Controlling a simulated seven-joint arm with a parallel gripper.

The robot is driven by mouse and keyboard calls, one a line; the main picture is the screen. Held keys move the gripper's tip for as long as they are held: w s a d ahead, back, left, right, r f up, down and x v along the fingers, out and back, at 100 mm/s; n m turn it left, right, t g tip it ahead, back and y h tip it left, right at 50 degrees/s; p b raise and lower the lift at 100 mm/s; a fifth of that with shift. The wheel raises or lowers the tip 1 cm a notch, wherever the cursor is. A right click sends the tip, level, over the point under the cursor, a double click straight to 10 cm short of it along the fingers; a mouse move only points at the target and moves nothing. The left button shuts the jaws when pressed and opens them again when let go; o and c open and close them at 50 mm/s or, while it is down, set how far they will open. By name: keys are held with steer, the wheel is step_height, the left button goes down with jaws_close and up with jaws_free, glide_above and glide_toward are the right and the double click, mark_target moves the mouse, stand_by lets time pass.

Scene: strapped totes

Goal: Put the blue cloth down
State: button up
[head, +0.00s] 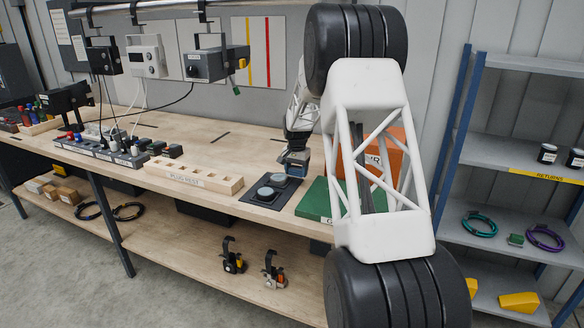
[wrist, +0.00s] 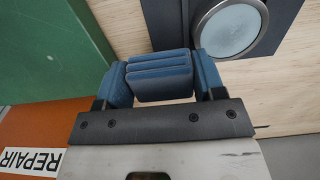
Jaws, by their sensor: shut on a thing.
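The folded blue cloth (wrist: 160,76) sits between the two blue-padded fingers of my gripper (head: 293,163), which is shut on it. In the wrist view the cloth shows as several stacked folds, with a finger on each side. In the head view the gripper is over the bench, close to the dark pad (head: 262,200) with two round grey discs, and between that pad and the green bin (head: 316,205). The cloth is hard to tell from the blue fingers there. I cannot tell whether it touches the bench.
The orange bin (head: 397,143), marked REPAIR in the wrist view (wrist: 90,150), stands by the green bin. A wooden plug rest (head: 195,176) lies left of the dark pad. Bare bench top (head: 215,150) shows behind it. A blue-framed shelf (head: 490,155) stands at the right.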

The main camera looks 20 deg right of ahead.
steer(key=shift+w+d+f, duration=0.2)
steer(key=shift+w+d, duration=0.3)
steer(key=shift+w, duration=1.5)
steer(key=shift+w+d+f, duration=0.15)
steer(key=shift+w+d, duration=0.4)
steer(key=shift+w, duration=1.45)
steer(key=shift+w+d+f, duration=0.2)
steer(key=shift+w+d, duration=0.3)
steer(key=shift+w, duration=1.5)
steer(key=shift+f, duration=1.75)
steer(key=shift+f, duration=0.1)
steer(key=o, duration=1)
steer(key=shift+c, duration=0.2)
step_height(320, 180, up, 12)
